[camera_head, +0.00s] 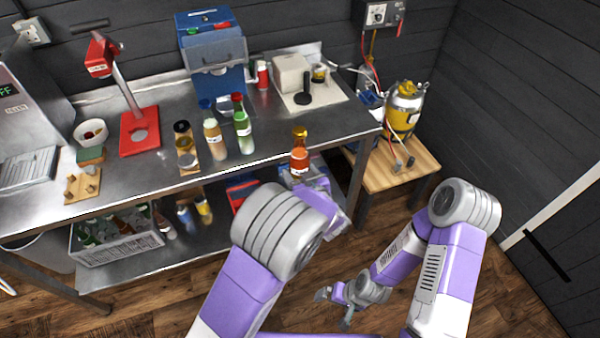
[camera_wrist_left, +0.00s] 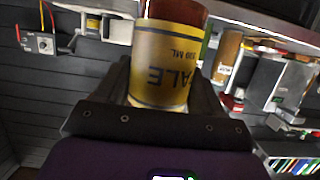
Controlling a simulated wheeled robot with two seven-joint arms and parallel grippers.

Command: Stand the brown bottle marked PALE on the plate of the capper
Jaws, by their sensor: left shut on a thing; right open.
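The brown bottle (camera_head: 300,158) is upright in my left gripper (camera_head: 302,178), in front of the bench's front edge. In the left wrist view the bottle (camera_wrist_left: 166,60) fills the space between the fingers (camera_wrist_left: 160,95); its yellow label reads "ALE" and "330 ML" upside down, with any first letter hidden. The red capper (camera_head: 102,56) stands on the bench at the left, with its lever arm raised over a red base with a round grey plate (camera_head: 140,136). The plate looks empty. My right gripper (camera_head: 334,307) is open and empty, low above the floor.
Several bottles (camera_head: 215,140) stand on the steel bench between the capper and my left gripper. A blue box (camera_head: 213,62) stands behind them. A bowl (camera_head: 89,132) and a wooden block (camera_head: 82,186) are left of the capper. A wooden stand (camera_head: 420,172) with a keg is at the right.

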